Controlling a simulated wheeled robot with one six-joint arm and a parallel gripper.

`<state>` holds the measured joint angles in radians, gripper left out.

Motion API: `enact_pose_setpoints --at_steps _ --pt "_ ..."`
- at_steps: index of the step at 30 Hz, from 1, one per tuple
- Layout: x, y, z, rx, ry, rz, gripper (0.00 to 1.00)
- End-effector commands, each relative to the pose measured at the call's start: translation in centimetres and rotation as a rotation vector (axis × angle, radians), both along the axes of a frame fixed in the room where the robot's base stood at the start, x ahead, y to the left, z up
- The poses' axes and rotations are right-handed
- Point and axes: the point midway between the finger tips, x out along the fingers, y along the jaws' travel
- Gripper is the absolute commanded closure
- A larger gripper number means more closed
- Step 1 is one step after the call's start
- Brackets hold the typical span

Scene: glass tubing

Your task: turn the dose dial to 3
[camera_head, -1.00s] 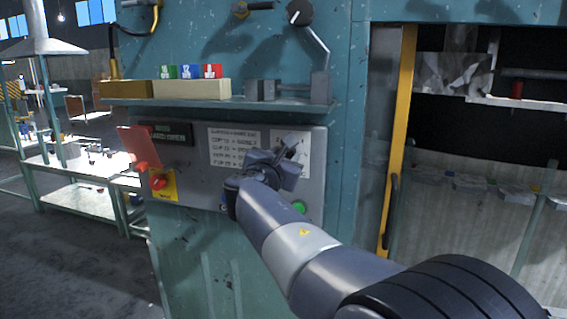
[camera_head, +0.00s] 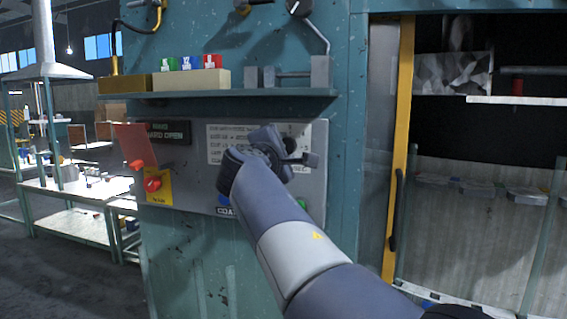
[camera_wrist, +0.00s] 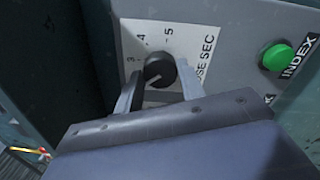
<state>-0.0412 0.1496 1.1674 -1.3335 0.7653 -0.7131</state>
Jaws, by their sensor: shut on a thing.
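The dose dial (camera_wrist: 160,69) is a round black knob on a white scale plate (camera_wrist: 190,42) in the wrist view. The numbers 3, 4 and 5 show around its left and upper side, next to the words "DOSE SEC". A pale pointer line on the knob runs toward the lower left, below the 3 in the picture. My gripper (camera_wrist: 158,76) has one finger on each side of the knob and is shut on it. In the head view my gripper (camera_head: 291,152) is at the right part of the grey panel and hides the dial.
A green INDEX button (camera_wrist: 277,57) is right of the dial. On the grey panel (camera_head: 192,190) are a red switch (camera_head: 152,184) on a yellow plate and a raised red cover (camera_head: 136,143). A shelf (camera_head: 215,96) with coloured blocks juts out above. A yellow door edge (camera_head: 398,150) stands to the right.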

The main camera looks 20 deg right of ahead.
Motion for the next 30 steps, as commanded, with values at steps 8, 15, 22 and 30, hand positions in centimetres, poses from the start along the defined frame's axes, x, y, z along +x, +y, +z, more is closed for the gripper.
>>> enact_pose_setpoints --at_steps 8,15,22,30 --pt "0.03 0.02 -0.47 0.198 -0.172 0.000 0.86" --pt "0.05 0.02 -0.37 0.350 -0.302 0.001 0.86" --pt "0.05 0.02 -0.30 0.454 -0.392 -0.001 0.86" --pt "0.05 0.03 -0.16 0.518 -0.446 0.000 0.86"
